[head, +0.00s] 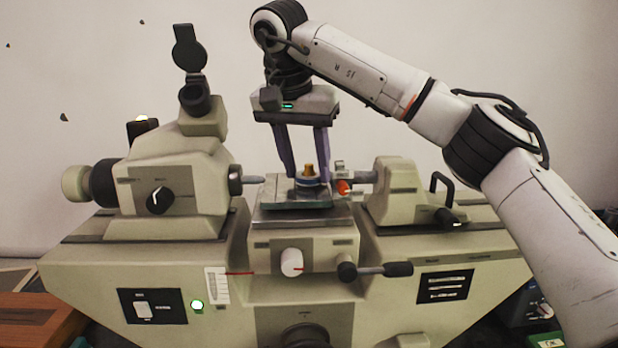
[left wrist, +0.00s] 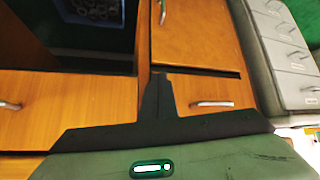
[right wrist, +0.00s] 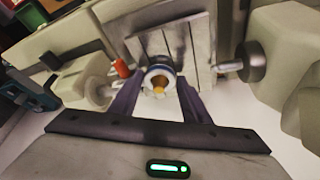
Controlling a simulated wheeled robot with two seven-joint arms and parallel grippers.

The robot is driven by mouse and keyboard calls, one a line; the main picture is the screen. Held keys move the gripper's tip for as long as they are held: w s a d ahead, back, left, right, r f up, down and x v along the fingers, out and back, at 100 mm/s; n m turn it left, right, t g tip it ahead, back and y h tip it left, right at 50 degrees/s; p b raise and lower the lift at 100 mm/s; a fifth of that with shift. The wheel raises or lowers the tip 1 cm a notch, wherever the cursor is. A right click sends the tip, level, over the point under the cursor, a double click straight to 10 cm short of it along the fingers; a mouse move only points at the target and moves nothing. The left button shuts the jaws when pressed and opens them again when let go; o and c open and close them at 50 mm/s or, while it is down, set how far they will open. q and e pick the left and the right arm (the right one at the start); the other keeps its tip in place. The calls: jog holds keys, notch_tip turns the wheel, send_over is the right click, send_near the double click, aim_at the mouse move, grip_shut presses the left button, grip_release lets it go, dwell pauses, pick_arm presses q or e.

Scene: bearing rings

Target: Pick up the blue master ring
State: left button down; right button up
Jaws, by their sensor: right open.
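The blue master ring (head: 308,182) lies on the small metal stage (head: 285,203) in the middle of the measuring machine, around a brass-coloured plug (head: 309,169). In the right wrist view the ring (right wrist: 162,68) shows a blue outer band and a pale face, with the plug (right wrist: 159,86) at its centre. My right gripper (head: 307,177) points down over the stage, open, with one finger on each side of the ring. In the right wrist view its fingers (right wrist: 156,90) flank the ring with gaps. My left gripper (left wrist: 157,76) is shut and empty, away from the machine.
The machine's left spindle (head: 253,180) and right spindle (head: 360,177) point at the stage from both sides. An orange-red knob (head: 343,187) sits close to the right finger. Wooden drawers (left wrist: 205,104) and a grey unit (left wrist: 285,55) face my left gripper.

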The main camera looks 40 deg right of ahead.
jog(key=c, duration=0.8)
jog(key=shift+r, duration=0.15)
